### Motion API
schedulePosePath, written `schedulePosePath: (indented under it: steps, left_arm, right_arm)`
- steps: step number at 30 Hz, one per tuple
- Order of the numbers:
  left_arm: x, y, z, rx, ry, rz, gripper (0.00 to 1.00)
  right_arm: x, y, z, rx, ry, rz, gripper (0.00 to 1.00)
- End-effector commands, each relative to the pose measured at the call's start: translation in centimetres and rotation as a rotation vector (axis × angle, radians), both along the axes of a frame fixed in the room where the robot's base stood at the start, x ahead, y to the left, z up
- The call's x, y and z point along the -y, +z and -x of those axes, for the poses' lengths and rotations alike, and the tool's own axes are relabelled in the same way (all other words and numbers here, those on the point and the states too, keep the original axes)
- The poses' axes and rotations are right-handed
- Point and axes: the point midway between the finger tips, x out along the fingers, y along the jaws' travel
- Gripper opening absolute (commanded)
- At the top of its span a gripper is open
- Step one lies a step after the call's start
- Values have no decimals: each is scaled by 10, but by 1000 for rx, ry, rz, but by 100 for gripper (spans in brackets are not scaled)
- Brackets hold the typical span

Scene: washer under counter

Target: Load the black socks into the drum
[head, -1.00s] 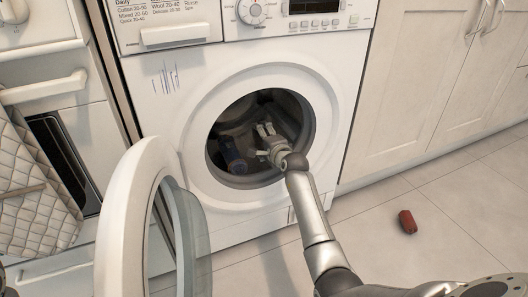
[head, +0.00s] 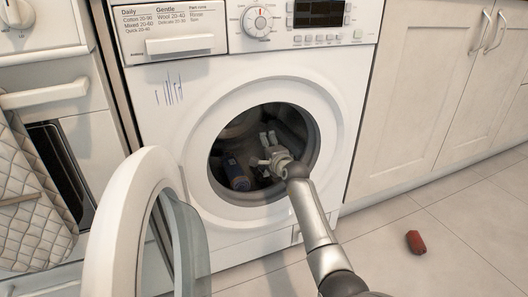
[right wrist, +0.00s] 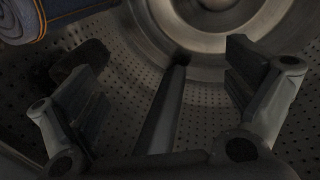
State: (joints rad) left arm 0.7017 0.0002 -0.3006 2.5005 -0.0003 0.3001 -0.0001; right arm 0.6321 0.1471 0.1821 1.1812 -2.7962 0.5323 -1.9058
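My right gripper (head: 263,150) reaches through the round door opening into the washer's drum (right wrist: 140,105). In the right wrist view its two fingers (right wrist: 165,68) are spread wide, with nothing held between them. A small dark bundle (right wrist: 84,60), perhaps the black socks, lies on the perforated drum wall behind the left finger, partly hidden by it. It is too dark to be sure what it is. A blue rolled cloth (head: 236,174) lies in the drum left of the gripper and also shows at the wrist view's upper left (right wrist: 50,15). My left gripper is not in view.
The washer's round door (head: 112,235) stands open at the left. A red rolled item (head: 415,242) lies on the tiled floor at the right. White cabinets (head: 430,90) line the right side. A quilted cloth (head: 35,195) hangs at the left.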

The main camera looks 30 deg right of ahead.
Motion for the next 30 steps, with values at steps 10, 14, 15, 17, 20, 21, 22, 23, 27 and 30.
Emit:
schedulePosePath:
  steps: [10,14,15,17,20,21,22,23,27,30]
  left_arm:
    - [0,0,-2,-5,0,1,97]
    - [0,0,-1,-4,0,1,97]
    - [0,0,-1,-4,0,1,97]
    - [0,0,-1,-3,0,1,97]
    - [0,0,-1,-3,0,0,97]
    - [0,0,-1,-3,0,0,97]
    - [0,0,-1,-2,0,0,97]
    - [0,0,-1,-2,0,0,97]
    - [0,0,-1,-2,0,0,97]
    - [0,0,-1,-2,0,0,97]
  right_arm:
    - [0,-1,2,-1,0,0,100]
    - [0,0,8,-1,0,1,100]
    - [0,1,11,-1,0,1,100]
    - [-1,2,17,-1,0,1,100]
    - [-1,5,28,-1,0,2,100]
    - [-2,7,33,-1,1,3,100]
    - [-2,8,36,0,0,3,100]
    - [-2,8,40,-1,0,3,100]
    - [-3,13,57,-1,0,2,100]
    - [-4,16,70,-1,0,2,100]
